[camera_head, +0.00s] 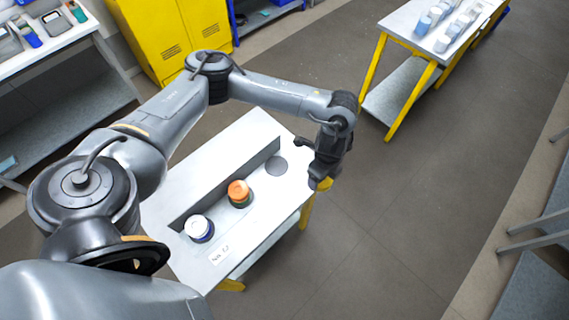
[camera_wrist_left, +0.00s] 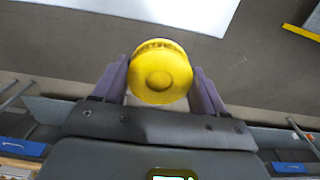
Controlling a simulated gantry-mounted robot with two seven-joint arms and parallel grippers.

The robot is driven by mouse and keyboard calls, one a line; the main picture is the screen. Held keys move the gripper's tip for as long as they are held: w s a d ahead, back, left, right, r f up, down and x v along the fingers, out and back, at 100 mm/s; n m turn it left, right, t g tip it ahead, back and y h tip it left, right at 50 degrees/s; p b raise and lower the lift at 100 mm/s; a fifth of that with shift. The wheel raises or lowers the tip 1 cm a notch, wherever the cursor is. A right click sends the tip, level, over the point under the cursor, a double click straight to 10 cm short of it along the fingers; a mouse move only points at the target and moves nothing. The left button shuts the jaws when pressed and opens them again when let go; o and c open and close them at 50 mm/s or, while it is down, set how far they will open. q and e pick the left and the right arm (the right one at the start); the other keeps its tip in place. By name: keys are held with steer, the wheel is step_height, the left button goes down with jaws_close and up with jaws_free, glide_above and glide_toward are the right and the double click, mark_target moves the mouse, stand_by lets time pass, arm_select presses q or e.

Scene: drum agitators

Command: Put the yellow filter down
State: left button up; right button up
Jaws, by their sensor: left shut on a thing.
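The yellow filter (camera_wrist_left: 160,72) is round, with a raised disc in its middle. It sits between the two fingers of my left gripper (camera_wrist_left: 160,88), which is shut on it. In the head view my left gripper (camera_head: 322,178) hangs by the right corner of the white table (camera_head: 262,214), and only a small yellow bit of the filter (camera_head: 326,184) shows below it. In the wrist view floor lies behind the filter, and a pale surface edge runs along the top. My right gripper is in neither view.
On the table stand an orange-topped filter (camera_head: 238,191) and a white-topped one (camera_head: 199,227). A round grey spot (camera_head: 276,166) near my gripper is bare. A raised grey ledge (camera_head: 228,178) runs behind them. Another table (camera_head: 410,25) with several containers stands at the upper right.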

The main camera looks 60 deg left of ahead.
arm_select(q)
steer(key=s+a+f+m, duration=0.2)
steer(key=s+a, duration=0.3)
steer(key=s, duration=0.1)
steer(key=b, duration=0.4)
glide_above(276, 165)
step_height(276, 165, down, 7)
steer(key=shift+d+r, duration=0.1)
steer(key=shift+d, duration=0.05)
steer(key=shift+f+p, duration=0.35)
steer(key=shift+f, duration=1.75)
steer(key=shift+f, duration=0.15)
steer(key=o, duration=1.1)
